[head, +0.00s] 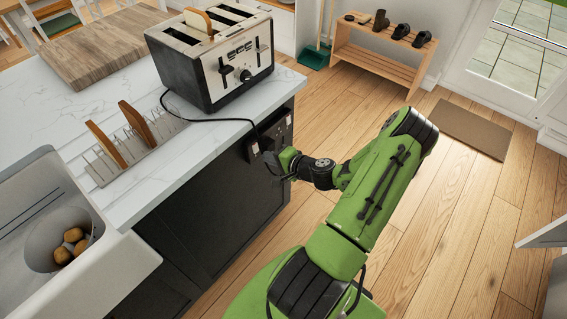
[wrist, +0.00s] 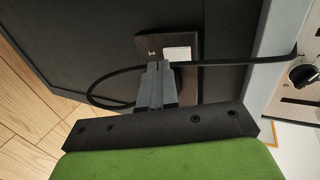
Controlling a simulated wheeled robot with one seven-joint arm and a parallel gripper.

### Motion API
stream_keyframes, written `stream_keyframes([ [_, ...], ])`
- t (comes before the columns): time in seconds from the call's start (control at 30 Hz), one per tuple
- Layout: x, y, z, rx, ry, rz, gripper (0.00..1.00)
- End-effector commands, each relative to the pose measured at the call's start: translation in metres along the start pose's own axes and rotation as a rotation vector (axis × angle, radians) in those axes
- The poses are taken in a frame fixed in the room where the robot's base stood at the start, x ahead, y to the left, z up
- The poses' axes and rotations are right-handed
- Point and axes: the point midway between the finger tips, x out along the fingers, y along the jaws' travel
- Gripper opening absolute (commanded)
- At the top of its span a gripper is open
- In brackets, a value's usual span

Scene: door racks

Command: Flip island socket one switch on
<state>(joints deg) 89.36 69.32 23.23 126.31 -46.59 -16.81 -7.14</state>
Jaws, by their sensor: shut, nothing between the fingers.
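The island socket (wrist: 152,48), a dark plate marked "1", is on the dark island panel in the wrist view. Its white switch (wrist: 178,53) sits beside the mark; I cannot tell whether it is on or off. The fingers hide part of the plate.
A black cable (wrist: 225,62) crosses behind my fingers and loops to the left. It runs from the toaster (head: 215,55) on the worktop. A toast rack (head: 128,150) stands nearby.

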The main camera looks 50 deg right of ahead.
Motion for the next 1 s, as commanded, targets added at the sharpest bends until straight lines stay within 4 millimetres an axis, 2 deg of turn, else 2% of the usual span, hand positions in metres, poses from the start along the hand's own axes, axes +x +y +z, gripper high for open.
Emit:
stream_keyframes([
  [0.1, 0.016, -0.005, 0.001, -0.001, -0.002, 0.0, 0.0],
  [0.2, 0.022, -0.007, 0.0, 0.0, -0.001, 0.001, 0.0],
  [0.5, 0.023, -0.007, 0.0, 0.001, -0.001, 0.001, 0.0],
  [0.6, 0.03, -0.006, 0.001, -0.004, -0.002, 0.0, 0.0],
  [1.0, 0.026, -0.014, 0.0, 0.0, -0.001, -0.002, 0.0],
])
